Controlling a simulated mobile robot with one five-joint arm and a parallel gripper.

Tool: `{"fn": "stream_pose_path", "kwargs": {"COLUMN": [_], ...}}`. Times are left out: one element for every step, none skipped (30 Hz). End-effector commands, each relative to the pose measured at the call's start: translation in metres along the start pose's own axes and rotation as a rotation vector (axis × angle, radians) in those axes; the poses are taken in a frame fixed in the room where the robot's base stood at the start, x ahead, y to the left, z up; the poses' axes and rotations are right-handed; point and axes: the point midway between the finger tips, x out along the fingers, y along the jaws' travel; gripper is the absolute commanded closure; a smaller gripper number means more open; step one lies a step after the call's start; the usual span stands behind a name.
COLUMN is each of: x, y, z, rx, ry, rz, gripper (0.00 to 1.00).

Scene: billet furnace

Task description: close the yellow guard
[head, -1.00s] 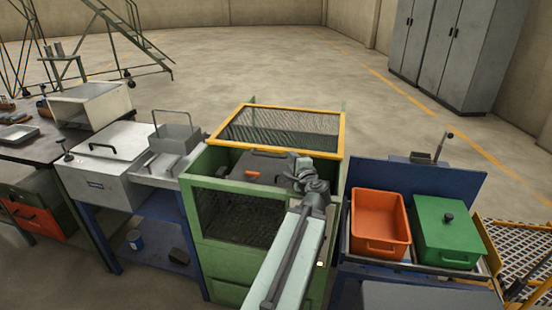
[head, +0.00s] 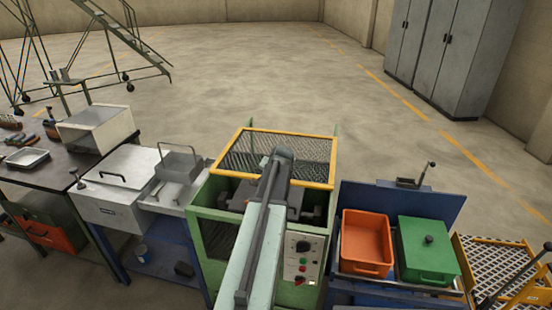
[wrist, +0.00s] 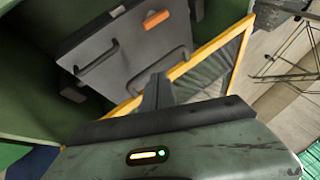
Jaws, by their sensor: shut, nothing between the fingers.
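The yellow guard (head: 228,174) is a yellow frame with dark mesh at the top rear of the green machine (head: 212,225). It stands raised and tilted back, with the machine's top open in front of it. In the wrist view its yellow bar (wrist: 208,48) runs diagonally behind my fingers, with mesh on the right. My gripper (wrist: 157,82) is shut and empty. Its fingertips overlap the bar in the picture; I cannot tell whether they touch. In the head view my arm crosses the guard's front bar and hides the fingers.
Inside the machine is a grey plate (wrist: 120,62) with a handle and an orange mark. A control panel (head: 302,258) is on the front right. An orange bin (head: 366,238) and a green lidded box (head: 428,250) stand right. A white box (head: 120,175) stands left.

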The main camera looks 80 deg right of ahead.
Motion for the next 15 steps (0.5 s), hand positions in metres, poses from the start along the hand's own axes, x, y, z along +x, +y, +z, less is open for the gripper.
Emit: {"fn": "stream_pose_path", "kwargs": {"x": [-0.022,-0.026,-0.03,-0.033,-0.036,-0.038,-0.04,-0.041,-0.041,-0.041,-0.04,-0.039,-0.038,-0.037,-0.036], "y": [-0.015,-0.015,-0.014,-0.013,-0.012,-0.01,-0.009,-0.008,-0.006,-0.005,-0.004,-0.003,-0.003,-0.002,-0.002], "z": [-0.022,-0.025,-0.03,-0.033,-0.035,-0.038,-0.039,-0.04,-0.04,-0.04,-0.039,-0.038,-0.038,-0.037,-0.037], "rx": [-0.071,-0.112,-0.159,-0.188,-0.213,-0.239,-0.254,-0.265,-0.275,-0.279,-0.282,-0.283,-0.282,-0.282,-0.282], "ry": [-0.031,-0.048,-0.068,-0.079,-0.09,-0.101,-0.107,-0.111,-0.115,-0.117,-0.118,-0.118,-0.118,-0.118,-0.117], "rz": [0.077,0.125,0.183,0.22,0.254,0.289,0.311,0.326,0.341,0.347,0.351,0.353,0.352,0.352,0.351], "gripper": [1.0,1.0,1.0,1.0,1.0,1.0,1.0,1.0,1.0,1.0,1.0,1.0,1.0,1.0,1.0]}}
